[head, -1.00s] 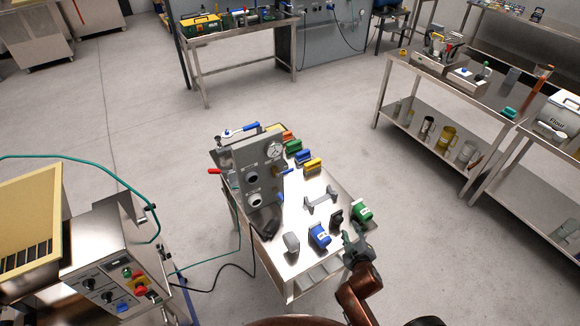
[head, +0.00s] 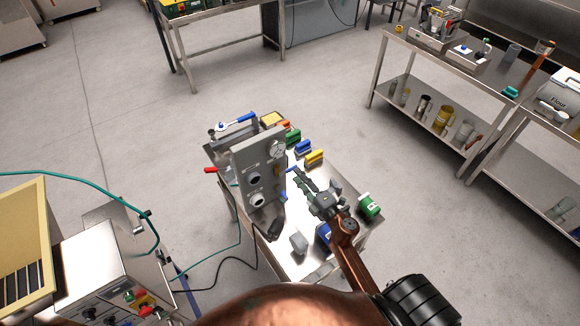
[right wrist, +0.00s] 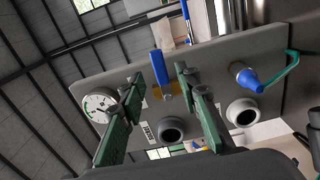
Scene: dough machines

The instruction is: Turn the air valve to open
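In the head view my right gripper (head: 304,184) is in front of the panel's right face, close to the blue lever. My left gripper is out of view.
A machine (head: 90,265) with a teal hose stands at left.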

